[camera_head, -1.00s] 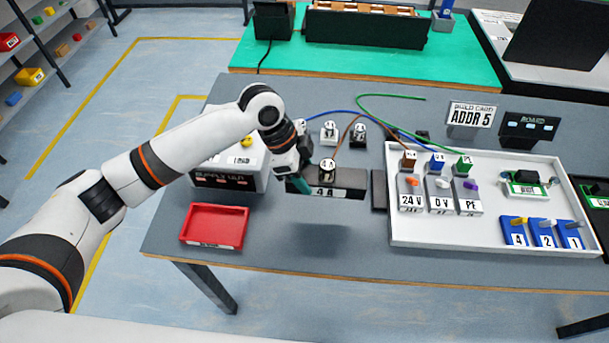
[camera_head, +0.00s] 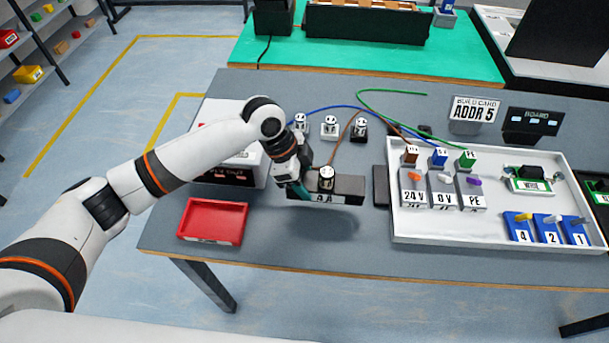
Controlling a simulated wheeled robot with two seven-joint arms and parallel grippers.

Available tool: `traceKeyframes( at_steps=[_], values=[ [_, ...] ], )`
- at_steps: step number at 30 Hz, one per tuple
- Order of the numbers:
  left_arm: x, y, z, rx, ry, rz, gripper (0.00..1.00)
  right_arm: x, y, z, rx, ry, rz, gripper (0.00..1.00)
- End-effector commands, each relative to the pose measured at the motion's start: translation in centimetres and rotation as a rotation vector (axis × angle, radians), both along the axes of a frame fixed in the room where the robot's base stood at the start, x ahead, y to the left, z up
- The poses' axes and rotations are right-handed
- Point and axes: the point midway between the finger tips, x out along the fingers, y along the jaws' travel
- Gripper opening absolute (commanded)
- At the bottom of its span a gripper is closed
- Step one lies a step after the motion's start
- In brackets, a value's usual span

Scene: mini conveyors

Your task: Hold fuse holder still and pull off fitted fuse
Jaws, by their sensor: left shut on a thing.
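The fuse holder (camera_head: 345,186) is a dark block with a white label on its front edge. It is over the middle of the grey table, and a soft shadow lies on the tabletop in front of it. The fitted fuse (camera_head: 327,179), a round white-and-black piece, stands upright on top of the holder. My left gripper (camera_head: 300,189) is shut on the holder's left end; its fingers are small and partly hidden. My right gripper is not in view.
Several small white-and-black pieces (camera_head: 330,130) stand behind the holder, with loose wires among them. A red tray (camera_head: 213,240) lies front left, a white supply box (camera_head: 225,115) behind the arm. A white tray (camera_head: 400,238) of modules is right. The table front is clear.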

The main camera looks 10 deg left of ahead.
Motion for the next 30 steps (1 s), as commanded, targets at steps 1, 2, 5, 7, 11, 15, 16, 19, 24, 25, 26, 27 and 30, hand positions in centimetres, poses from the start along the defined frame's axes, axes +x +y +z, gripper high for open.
traceKeyframes(
  at_steps=[1,2,5,7,11,15,16,19,24,25,26,27,30],
  values=[
    [0.0,0.0,-0.4,-0.002,0.000,0.000,0.20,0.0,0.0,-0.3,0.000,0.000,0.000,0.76],
    [0.0,0.0,-0.6,-0.002,0.000,0.000,0.20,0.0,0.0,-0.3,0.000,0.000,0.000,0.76],
    [0.0,0.0,-1.2,-0.001,0.000,0.000,0.20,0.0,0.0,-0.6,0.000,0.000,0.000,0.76],
    [0.0,0.0,-1.6,-0.001,0.000,-0.001,0.20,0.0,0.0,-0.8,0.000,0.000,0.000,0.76],
    [0.0,-0.1,-2.4,-0.001,0.000,-0.001,0.20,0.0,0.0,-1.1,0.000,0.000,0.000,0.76],
    [0.0,-0.1,-3.2,-0.002,-0.001,-0.001,0.20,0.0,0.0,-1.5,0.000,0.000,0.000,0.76],
    [0.0,-0.1,-3.4,-0.002,-0.001,-0.001,0.20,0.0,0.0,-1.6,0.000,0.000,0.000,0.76],
    [0.0,-0.1,-3.9,-0.001,-0.001,-0.001,0.20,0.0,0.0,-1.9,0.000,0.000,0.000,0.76],
    [0.0,0.0,-4.3,-0.001,-0.001,-0.001,0.20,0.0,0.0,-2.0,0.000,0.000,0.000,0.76],
    [0.0,0.0,-4.3,-0.001,-0.001,-0.001,0.20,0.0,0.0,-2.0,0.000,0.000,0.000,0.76],
    [0.0,0.0,-4.3,-0.001,-0.001,-0.001,0.20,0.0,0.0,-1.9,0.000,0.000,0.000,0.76],
    [0.0,0.0,-4.3,-0.001,-0.001,-0.001,0.20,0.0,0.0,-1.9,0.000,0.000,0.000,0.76],
    [0.0,0.0,-4.3,-0.001,-0.001,-0.001,0.20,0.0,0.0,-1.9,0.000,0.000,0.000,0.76]
  ],
)
